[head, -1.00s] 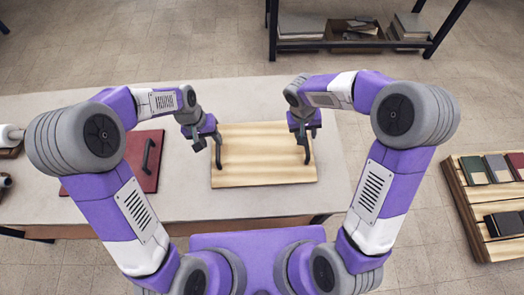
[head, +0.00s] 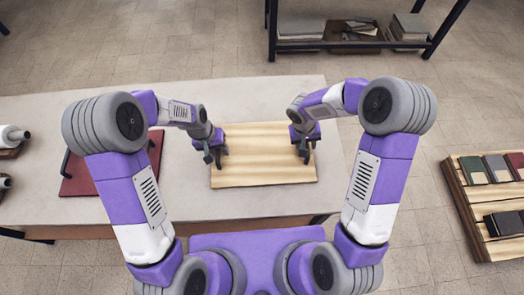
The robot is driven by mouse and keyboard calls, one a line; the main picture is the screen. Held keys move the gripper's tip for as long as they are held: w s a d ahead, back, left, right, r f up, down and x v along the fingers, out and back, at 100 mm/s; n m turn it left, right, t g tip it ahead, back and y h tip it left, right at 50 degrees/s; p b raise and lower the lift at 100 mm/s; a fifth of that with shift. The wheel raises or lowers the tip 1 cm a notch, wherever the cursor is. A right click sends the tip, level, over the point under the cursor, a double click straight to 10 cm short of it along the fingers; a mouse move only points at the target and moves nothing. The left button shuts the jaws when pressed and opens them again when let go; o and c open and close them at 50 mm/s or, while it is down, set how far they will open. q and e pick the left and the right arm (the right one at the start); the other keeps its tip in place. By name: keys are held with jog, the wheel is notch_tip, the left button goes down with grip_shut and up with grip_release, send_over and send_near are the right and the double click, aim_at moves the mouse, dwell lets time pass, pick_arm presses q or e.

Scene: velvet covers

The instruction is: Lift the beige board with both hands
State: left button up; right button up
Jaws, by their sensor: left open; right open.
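The beige board (head: 262,165) lies flat on the pale table, its near edge close to the table's front. It is light wood with a streaked grain. My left gripper (head: 217,160) is open at the board's left edge, over its upper left part. My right gripper (head: 304,155) is open over the board's right side, near its right edge. I cannot tell whether either gripper touches the board. Each gripper hides a small part of the board's side.
A dark red board (head: 90,178) with black handles lies left on the table (head: 190,205), partly behind my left arm. White rolls (head: 14,133) are at the far left. A wooden rack (head: 470,215) of coloured books stands right. A low shelf (head: 350,45) stands behind.

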pick_arm(q)
jog(key=shift+f, duration=0.1)
pick_arm(e)
jog(key=shift+f, duration=0.1)
pick_arm(q)
grip_shut()
pick_arm(e)
grip_shut()
dwell(1.1)
